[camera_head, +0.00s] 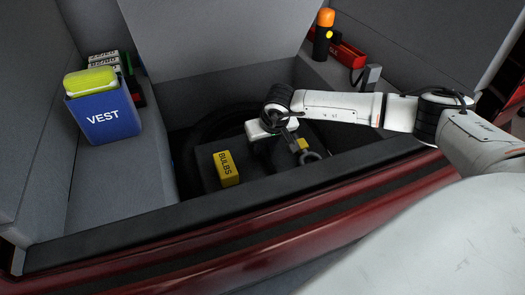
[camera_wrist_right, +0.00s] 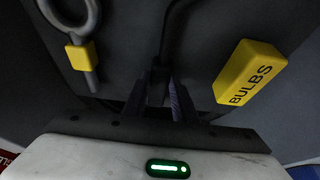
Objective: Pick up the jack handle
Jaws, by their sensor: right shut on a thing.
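My right gripper (camera_head: 266,152) reaches down into the trunk well. In the right wrist view its fingers (camera_wrist_right: 164,97) are shut on a dark bent rod (camera_wrist_right: 168,42), which looks like the jack handle. The rod runs up from between the fingers and bends to the right at the top. Its lower end is hidden by the fingers and the gripper body. In the head view the rod is too dark and covered to make out. My left gripper is not in view.
A yellow BULBS box (camera_head: 226,168) lies left of the gripper. A grey ring tool with a yellow block (camera_head: 302,145) lies right of it. A blue VEST box (camera_head: 103,115) stands on the left ledge, an orange-topped lamp (camera_head: 323,35) at the back right. The trunk sill (camera_head: 150,232) runs in front.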

